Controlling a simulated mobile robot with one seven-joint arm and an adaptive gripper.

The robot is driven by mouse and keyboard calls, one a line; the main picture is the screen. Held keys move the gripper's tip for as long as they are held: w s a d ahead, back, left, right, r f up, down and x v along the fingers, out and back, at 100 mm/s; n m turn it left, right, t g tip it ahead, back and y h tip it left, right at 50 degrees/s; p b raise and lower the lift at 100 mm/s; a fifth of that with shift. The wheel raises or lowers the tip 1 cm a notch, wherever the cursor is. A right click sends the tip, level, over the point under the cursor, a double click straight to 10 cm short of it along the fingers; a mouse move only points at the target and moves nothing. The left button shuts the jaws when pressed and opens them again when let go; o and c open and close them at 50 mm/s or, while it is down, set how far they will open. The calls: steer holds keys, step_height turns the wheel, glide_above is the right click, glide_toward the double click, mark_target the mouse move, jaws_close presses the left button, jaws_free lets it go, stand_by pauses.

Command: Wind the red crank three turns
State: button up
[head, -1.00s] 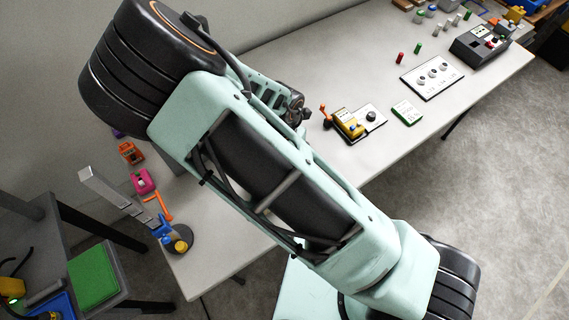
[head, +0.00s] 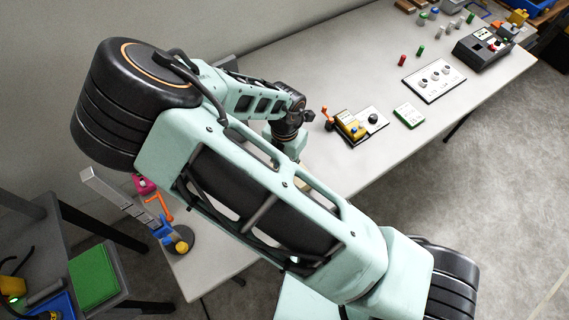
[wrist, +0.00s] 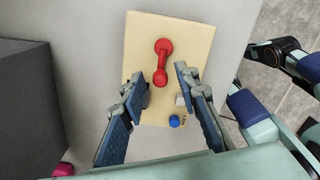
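The red crank (wrist: 163,62) is in the wrist view, on a cream board (wrist: 192,40). It has a round red end at the top and a short arm running down to a red knob. My gripper (wrist: 162,82) is open, with its two fingers apart on either side of the knob. The fingers show no clear contact, and I cannot tell their height above the board. A blue knob (wrist: 174,121) and a small white block sit lower on the board. In the head view my arm hides the red crank and the gripper's fingertips.
A dark box (wrist: 30,105) stands left of the board. In the head view, a yellow device with an orange crank (head: 326,114), a switch panel (head: 434,80) and a dark control box (head: 483,46) stand on the table to the right. A stand with a blue clamp (head: 163,229) is at lower left.

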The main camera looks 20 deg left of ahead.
steer(key=shift+r, duration=0.1)
steer(key=shift+d+r, duration=0.1)
steer(key=shift+r, duration=1.45)
step_height(320, 180, up, 9)
steer(key=shift+f, duration=0.2)
